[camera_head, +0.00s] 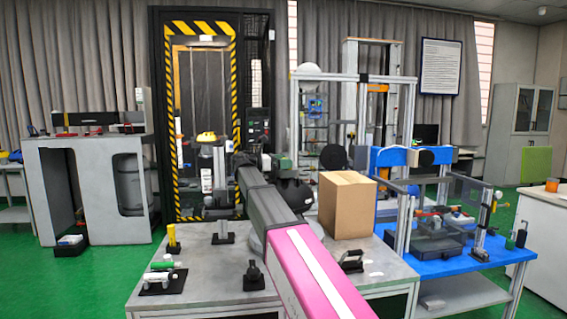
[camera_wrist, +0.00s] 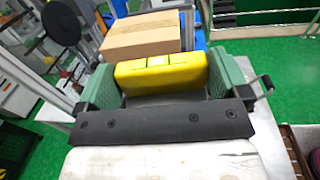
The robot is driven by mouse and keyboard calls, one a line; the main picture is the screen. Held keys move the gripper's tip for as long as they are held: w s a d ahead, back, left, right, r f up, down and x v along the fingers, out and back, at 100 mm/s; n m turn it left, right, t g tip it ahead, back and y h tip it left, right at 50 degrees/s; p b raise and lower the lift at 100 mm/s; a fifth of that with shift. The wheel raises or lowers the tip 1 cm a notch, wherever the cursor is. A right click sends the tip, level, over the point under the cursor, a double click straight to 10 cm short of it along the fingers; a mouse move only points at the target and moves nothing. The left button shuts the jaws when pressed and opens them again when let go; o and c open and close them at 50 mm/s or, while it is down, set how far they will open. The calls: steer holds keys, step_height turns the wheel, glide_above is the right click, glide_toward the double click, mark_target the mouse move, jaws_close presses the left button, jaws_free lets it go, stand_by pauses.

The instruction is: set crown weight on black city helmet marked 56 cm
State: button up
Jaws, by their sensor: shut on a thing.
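In the wrist view my gripper (camera_wrist: 161,82) has its two green fingers shut on a yellow block (camera_wrist: 160,68). I cannot confirm from any marking that this block is the crown weight. In the head view my arm reaches over the grey table, and the gripper (camera_head: 286,164) shows only as a small green and dark end left of the cardboard box; the yellow block is hidden there. A dark rounded shape (camera_head: 293,192) shows partly behind my arm and may be a black helmet. No 56 cm mark can be read.
The cardboard box (camera_head: 347,205) stands on the grey table (camera_head: 205,282), with small fixtures at its left. A blue bench (camera_head: 462,268) with a frame stands at the right. The drop tower (camera_head: 200,110) with striped edges is behind. A yellow object (camera_head: 206,137) sits on a stand.

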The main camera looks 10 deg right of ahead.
steer(key=shift+f, duration=0.25)
stand_by(0.5)
steer(key=o, duration=1.3)
steer(key=shift+f, duration=0.1)
steer(key=shift+c, duration=0.2)
steer(key=shift+a, duration=0.15)
steer(key=s+a, duration=0.1)
steer(key=a, duration=0.9)
steer(key=shift+a, duration=0.25)
